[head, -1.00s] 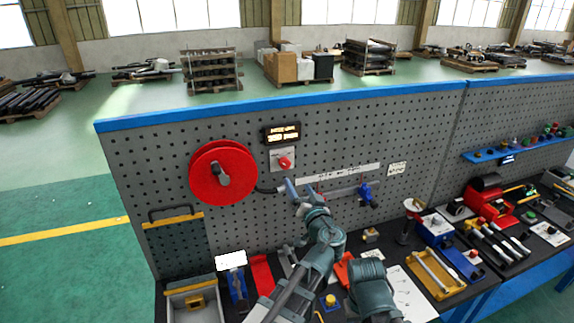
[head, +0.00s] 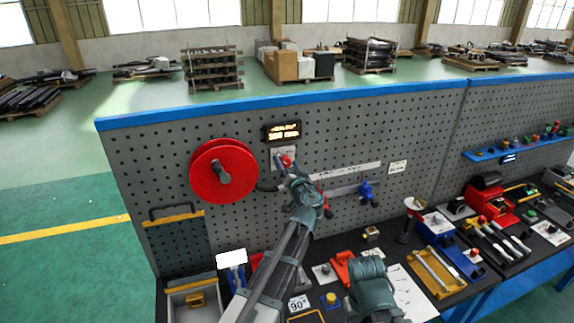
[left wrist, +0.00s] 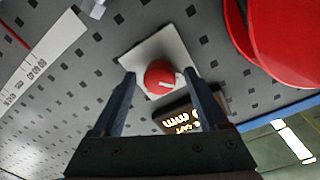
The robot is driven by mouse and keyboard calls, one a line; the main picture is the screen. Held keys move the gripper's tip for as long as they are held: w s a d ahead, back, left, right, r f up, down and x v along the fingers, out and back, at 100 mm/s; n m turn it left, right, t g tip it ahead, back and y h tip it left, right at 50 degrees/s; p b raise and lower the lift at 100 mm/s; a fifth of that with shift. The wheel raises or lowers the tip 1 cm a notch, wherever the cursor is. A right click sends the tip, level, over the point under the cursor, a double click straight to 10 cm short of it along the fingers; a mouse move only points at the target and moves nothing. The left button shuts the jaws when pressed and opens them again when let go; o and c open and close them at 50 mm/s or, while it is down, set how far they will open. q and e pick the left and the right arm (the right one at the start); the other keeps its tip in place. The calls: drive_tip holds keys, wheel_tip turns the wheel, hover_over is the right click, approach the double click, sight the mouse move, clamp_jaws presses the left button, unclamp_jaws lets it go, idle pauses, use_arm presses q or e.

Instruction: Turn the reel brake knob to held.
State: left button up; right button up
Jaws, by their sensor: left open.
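The red brake knob (left wrist: 160,78) sits on a white square plate (left wrist: 181,50) on the pegboard. It has a white mark on its face. In the left wrist view my left gripper (left wrist: 163,85) is open, with one finger on each side of the knob and a gap to both. I cannot tell how far the fingertips are from the plate. In the head view the left gripper (head: 284,168) partly hides the knob (head: 287,161). The red reel (head: 223,171) is left of the knob, and a small lit display (head: 282,132) is above it.
The grey pegboard (head: 430,120) has a white scale strip (head: 350,171) and a blue clamp-like part (head: 367,192) to the right of the knob. The bench below holds several tools, including a yellow tray (head: 437,272). The board around the knob is mostly clear.

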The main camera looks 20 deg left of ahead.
use_arm(q)
drive_tip(key=shift+c, duration=0.4)
clamp_jaws()
drive_tip(key=shift+m, duration=0.3)
drive_tip(key=m, duration=0.3)
drive_tip(key=shift+m, duration=0.3)
drive_tip(key=m, duration=0.4)
drive_tip(key=shift+d+m+p, duration=0.1)
drive_tip(key=shift+m+p, duration=0.2)
drive_tip(key=m, duration=0.4)
drive_tip(key=shift+f+m+g, duration=0.1)
drive_tip(key=shift+m+g, duration=0.2)
drive_tip(key=shift+m, duration=2)
